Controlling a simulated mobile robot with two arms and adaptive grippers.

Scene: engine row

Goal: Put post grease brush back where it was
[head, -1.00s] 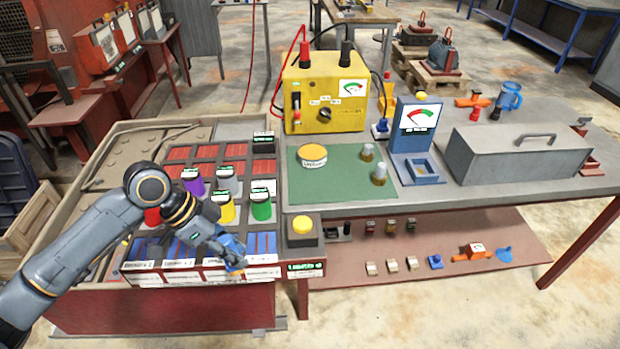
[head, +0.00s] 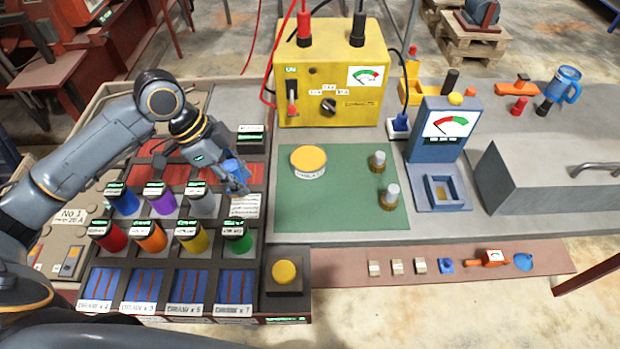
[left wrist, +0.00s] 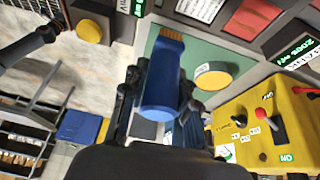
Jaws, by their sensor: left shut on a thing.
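My left gripper (head: 238,188) is shut on the post grease brush (head: 232,168), a small blue tool, above the back right part of the rack of coloured cups. In the left wrist view the brush (left wrist: 165,85) has a blue body between my fingers and short orange-brown bristles at its far end. A white label card (head: 246,207) shows just below the gripper, behind the green cup (head: 237,240). Whether the brush touches anything below is hard to tell. My right gripper does not show.
The rack holds several coloured cups, with blue-striped bins (head: 187,287) in front. A yellow button box (head: 285,273) stands right of them. Behind it lies a green mat (head: 330,218) with a yellow-lidded tin (head: 308,161) and two posts. A yellow meter box (head: 330,85) stands at the back.

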